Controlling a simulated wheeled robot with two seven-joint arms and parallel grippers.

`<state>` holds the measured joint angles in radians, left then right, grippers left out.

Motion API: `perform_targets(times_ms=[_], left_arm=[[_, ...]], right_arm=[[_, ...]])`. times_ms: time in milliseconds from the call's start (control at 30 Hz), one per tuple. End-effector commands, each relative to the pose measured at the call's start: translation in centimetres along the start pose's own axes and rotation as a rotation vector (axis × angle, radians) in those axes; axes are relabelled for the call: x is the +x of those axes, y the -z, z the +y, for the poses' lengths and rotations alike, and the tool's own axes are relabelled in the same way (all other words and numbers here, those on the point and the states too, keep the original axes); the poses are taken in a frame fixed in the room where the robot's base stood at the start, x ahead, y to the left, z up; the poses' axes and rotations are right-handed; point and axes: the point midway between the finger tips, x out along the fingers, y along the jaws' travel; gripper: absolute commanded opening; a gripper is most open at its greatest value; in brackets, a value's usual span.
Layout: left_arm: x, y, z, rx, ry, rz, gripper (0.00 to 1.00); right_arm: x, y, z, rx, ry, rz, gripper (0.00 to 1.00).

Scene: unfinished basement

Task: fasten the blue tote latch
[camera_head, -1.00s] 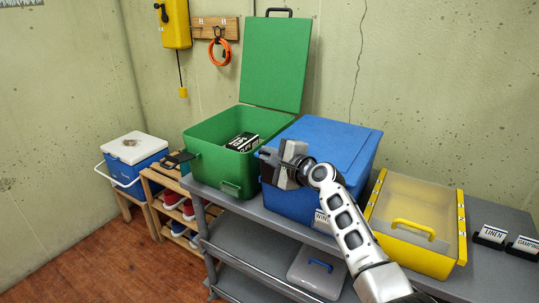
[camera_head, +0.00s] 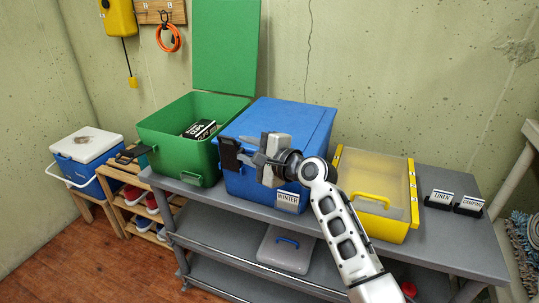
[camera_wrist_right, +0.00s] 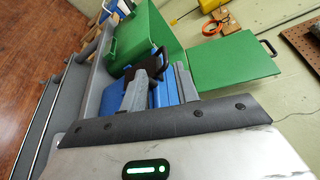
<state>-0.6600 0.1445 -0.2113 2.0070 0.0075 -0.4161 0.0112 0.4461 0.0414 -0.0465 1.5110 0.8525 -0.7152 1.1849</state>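The blue tote (camera_head: 292,123) stands on the grey shelf unit with its lid down and a WINTER label on its front. Its black latch (camera_head: 229,154) is at the tote's left front edge. In the right wrist view the dark latch (camera_wrist_right: 153,64) shows beyond and between my fingers. I cannot tell whether it is fastened. My right gripper (camera_head: 248,149) is just right of the latch in the head view, in front of the tote. Its fingers are apart with nothing seen held; they also show in the wrist view (camera_wrist_right: 160,88). My left gripper is not in view.
An open green tote (camera_head: 164,147) stands left, its lid raised, with a black box inside. A yellow tote (camera_head: 389,226) with a clear lid stands right. Label holders (camera_head: 469,205) are on the shelf's right end. A blue-and-white cooler (camera_head: 88,152) is far left.

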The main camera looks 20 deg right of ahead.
Motion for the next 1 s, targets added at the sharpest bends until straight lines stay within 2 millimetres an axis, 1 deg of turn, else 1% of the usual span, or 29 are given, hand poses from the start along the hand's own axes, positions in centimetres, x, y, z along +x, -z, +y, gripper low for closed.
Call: perform_targets(times_ms=[33, 100, 200, 300, 400, 500, 800, 867, 900, 967, 1000], left_arm=[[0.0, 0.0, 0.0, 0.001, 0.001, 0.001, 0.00], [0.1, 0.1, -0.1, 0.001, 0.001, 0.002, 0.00], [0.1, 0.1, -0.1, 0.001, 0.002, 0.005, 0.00], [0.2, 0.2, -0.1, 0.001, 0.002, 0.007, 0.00], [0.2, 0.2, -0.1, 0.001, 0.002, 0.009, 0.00], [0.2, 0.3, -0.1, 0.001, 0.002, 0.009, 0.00], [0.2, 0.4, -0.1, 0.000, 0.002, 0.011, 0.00], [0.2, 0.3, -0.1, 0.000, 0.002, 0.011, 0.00], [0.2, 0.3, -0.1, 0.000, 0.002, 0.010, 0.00], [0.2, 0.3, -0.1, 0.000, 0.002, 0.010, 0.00], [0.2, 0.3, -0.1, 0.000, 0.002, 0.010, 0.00]], right_arm=[[-1.4, 0.1, 0.1, 0.000, -0.001, 0.002, 0.31], [-2.9, 0.1, 0.1, -0.002, -0.001, 0.002, 0.31], [-4.8, 0.0, 0.1, -0.001, -0.002, 0.001, 0.31], [-6.1, 0.0, 0.1, 0.000, -0.001, 0.000, 0.31], [-6.9, 0.0, 0.1, 0.001, -0.002, -0.001, 0.31], [-7.3, 0.0, 0.1, 0.000, -0.001, -0.001, 0.31], [-7.4, 0.0, 0.1, -0.002, -0.002, 0.000, 0.31], [-7.4, 0.1, 0.8, -0.019, -0.011, 0.007, 0.31], [-7.6, 0.3, 1.7, -0.046, -0.024, 0.020, 0.31], [-8.0, 0.6, 4.0, -0.119, -0.055, 0.049, 0.31], [-8.5, 0.9, 6.0, -0.190, -0.087, 0.074, 0.31]])
